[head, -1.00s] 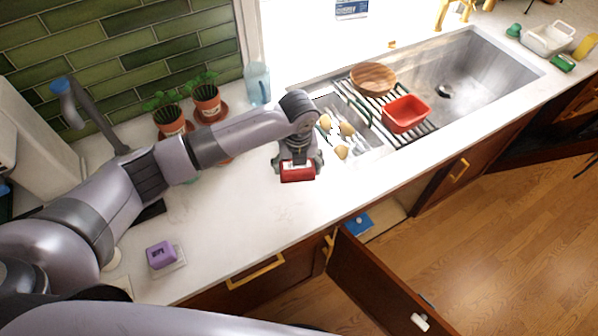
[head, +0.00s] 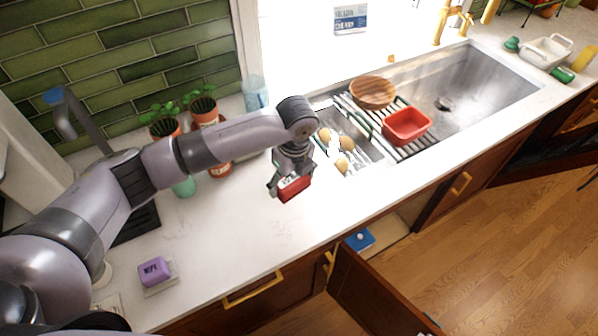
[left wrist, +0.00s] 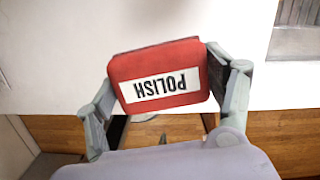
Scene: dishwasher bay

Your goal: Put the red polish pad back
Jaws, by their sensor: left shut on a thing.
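The red polish pad (head: 294,189) is a small red block held above the white counter, left of the sink. In the left wrist view the pad (left wrist: 158,62) shows a white label reading POLISH, upside down. My left gripper (head: 291,182) is shut on it, with one finger at each side of the pad in the left wrist view (left wrist: 163,95). The pad hangs tilted in the head view. My right gripper is not in view.
A purple pad labelled WIPE (head: 155,271) sits on a pale holder at the counter's front left. Potted plants (head: 205,112) stand behind my arm. A drying rack with a red basin (head: 407,125) is at the right. A cabinet door (head: 375,297) hangs open below, near a blue item (head: 360,239).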

